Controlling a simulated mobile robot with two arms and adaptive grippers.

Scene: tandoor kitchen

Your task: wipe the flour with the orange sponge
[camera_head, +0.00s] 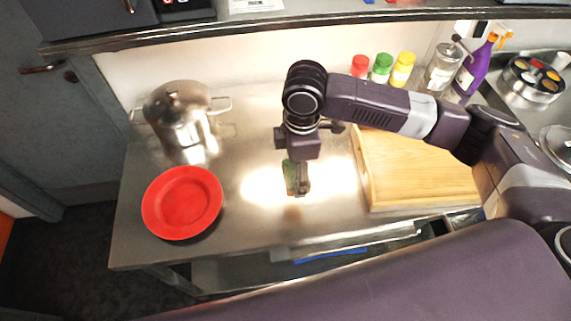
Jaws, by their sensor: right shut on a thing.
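My right arm reaches in from the right, over the steel table (240,235). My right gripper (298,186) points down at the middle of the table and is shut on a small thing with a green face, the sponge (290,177). No orange shows on it from here. I cannot tell whether the sponge touches the table. Bright white patches lie on the steel on both sides of the gripper; I cannot tell flour from glare there. My left gripper is not in view.
A red plate (182,202) and a steel pot (178,117) stand at the left. A wooden board (415,175) lies close on the right. Red, green and yellow-capped jars (381,69) and a purple spray bottle (473,72) stand at the back. A shelf edge (330,19) overhangs.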

